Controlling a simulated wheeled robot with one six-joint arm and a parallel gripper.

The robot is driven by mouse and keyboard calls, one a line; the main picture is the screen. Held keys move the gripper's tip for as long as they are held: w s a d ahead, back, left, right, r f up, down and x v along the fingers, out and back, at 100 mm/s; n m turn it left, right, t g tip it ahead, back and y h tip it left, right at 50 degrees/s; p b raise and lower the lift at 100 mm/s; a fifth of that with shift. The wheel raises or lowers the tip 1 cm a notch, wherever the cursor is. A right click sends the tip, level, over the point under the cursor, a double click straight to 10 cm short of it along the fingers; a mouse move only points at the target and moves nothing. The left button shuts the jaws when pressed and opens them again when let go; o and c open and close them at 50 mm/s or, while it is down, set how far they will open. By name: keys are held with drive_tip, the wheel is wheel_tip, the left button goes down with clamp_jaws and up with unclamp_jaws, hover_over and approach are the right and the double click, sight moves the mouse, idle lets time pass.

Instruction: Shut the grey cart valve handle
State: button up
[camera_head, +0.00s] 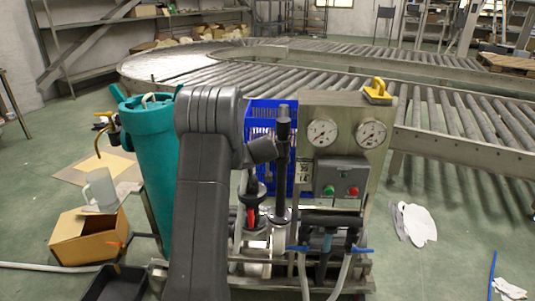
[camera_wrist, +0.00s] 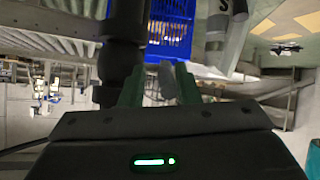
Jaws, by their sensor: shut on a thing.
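In the wrist view, my gripper (camera_wrist: 159,88) has its two dark green fingers close together on a small grey rounded piece (camera_wrist: 166,78), which looks like the valve handle. It is beside a black upright pipe (camera_wrist: 122,40). How far the handle is turned cannot be told. In the head view, the cart has a gauge panel (camera_head: 345,105), a black upright pipe (camera_head: 283,150) and a teal tank (camera_head: 150,165). My dark arm covers part of the cart, and my gripper cannot be made out there. Blue levers (camera_head: 362,250) and a red part (camera_head: 250,217) sit low on the cart.
A blue crate (camera_head: 262,118) stands behind the pipes; it also shows in the wrist view (camera_wrist: 170,30). A roller conveyor (camera_head: 460,115) runs behind the cart. A cardboard box (camera_head: 88,235) and a black tray (camera_head: 115,284) lie at left.

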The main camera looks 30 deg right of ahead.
drive_tip(key=v, duration=1.5)
drive_tip(key=shift+a+r+b, duration=0.2)
drive_tip(key=shift+a+b, duration=0.15)
drive_tip(key=shift+a, duration=0.1)
idle(0.5)
drive_tip(key=shift+s+r, duration=0.1)
drive_tip(key=shift+s, duration=0.05)
idle(0.3)
drive_tip(key=p+v, duration=0.3)
drive_tip(key=v, duration=1)
drive_tip(key=shift+s+a+p, duration=0.2)
drive_tip(key=shift+a+p, duration=0.05)
drive_tip(key=shift+p, duration=0.05)
drive_tip(key=shift+r, duration=0.15)
drive_tip(key=shift+c, duration=0.4)
